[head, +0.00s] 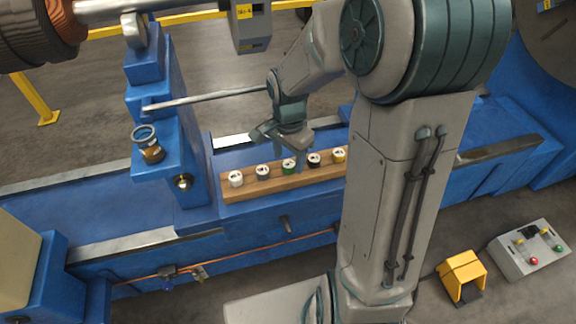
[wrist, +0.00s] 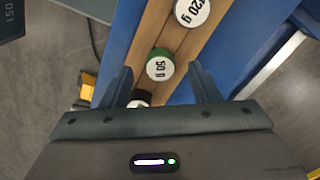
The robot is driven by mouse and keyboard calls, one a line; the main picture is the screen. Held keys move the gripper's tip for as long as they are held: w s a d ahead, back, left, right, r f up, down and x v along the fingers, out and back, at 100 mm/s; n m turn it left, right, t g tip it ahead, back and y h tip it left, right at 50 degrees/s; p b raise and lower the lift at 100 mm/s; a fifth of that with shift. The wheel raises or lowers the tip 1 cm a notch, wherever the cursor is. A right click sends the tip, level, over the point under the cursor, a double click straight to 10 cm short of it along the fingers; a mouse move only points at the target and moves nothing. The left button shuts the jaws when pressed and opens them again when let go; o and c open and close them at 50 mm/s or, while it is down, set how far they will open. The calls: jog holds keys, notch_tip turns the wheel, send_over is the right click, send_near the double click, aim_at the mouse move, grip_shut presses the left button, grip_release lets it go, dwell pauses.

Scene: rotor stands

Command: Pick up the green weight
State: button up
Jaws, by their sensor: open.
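The green weight (head: 289,167) stands on the wooden rack, in the middle of a row of several weights. In the wrist view the green weight (wrist: 158,66) shows its white top, which seems to read 50 g. My gripper (wrist: 162,78) is open and empty. Its fingers lie on either side of the rack, with the green weight slightly beyond the fingertips, near the middle of the gap. In the head view my gripper (head: 303,160) hangs just above the row. Contact with the weight cannot be told.
The wooden rack (head: 260,190) lies on the blue machine bed (head: 60,212). A white weight marked 120 g (wrist: 192,12) and a dark weight (wrist: 138,103) flank the green one. A blue stand (head: 165,120) with a horizontal rod rises to the left.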

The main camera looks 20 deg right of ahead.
jog(key=shift+f, duration=0.85)
jog(key=c, duration=1.2)
jog(key=shift+o, duration=0.2)
jog(key=shift+r, duration=0.15)
jog(key=shift+r, duration=0.5)
notch_tip(320, 180, up, 3)
jog(key=shift+w+f, duration=0.1)
jog(key=shift+f, duration=0.05)
jog(key=s+d+r+p, duration=0.2)
jog(key=s+d+r, duration=0.1)
jog(key=d+r, duration=0.8)
jog(key=shift+s+r, duration=0.2)
jog(key=shift+r, duration=0.4)
